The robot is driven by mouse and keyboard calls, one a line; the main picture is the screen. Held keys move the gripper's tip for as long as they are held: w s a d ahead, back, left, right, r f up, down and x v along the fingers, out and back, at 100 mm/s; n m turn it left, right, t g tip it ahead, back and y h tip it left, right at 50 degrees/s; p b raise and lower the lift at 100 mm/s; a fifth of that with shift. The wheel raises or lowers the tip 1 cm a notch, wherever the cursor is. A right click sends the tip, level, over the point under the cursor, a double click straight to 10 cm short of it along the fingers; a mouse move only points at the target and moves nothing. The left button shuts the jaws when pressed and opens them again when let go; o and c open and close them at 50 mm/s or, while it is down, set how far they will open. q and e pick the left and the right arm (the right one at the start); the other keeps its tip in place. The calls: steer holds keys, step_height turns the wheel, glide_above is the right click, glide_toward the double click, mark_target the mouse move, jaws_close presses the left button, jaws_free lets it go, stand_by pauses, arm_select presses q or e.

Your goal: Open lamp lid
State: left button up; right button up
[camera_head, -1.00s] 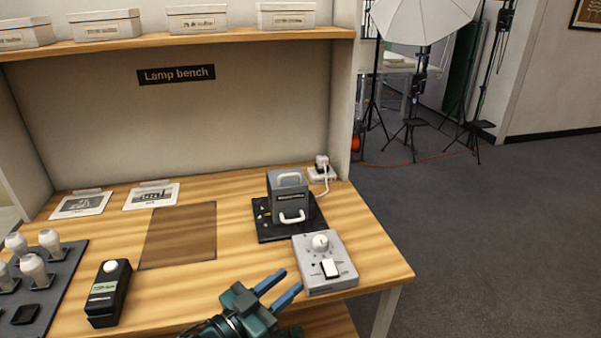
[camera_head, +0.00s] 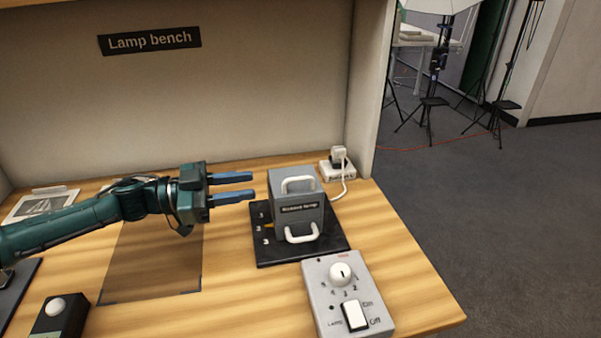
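The lamp housing (camera_head: 296,205) is a grey box on a black base plate (camera_head: 270,252) at the right of the bench. It has one white handle (camera_head: 298,184) at its top and another white handle (camera_head: 302,233) low on its front. Its lid looks closed. My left gripper (camera_head: 254,186) is open and empty, with its two blue fingers pointing right toward the upper left side of the housing. The fingertips look apart from it, with a small gap in the picture. My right gripper is not in view.
A grey control box (camera_head: 345,293) with a knob and a white switch stands in front of the housing. A white plug and socket (camera_head: 338,165) are behind it on the right. A black device (camera_head: 60,318) is at the lower left. A brown mat (camera_head: 155,262) is bare.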

mark_target(286, 180)
arm_select(q)
steer(key=x, duration=1.1)
steer(key=shift+d, duration=0.25)
jaws_close()
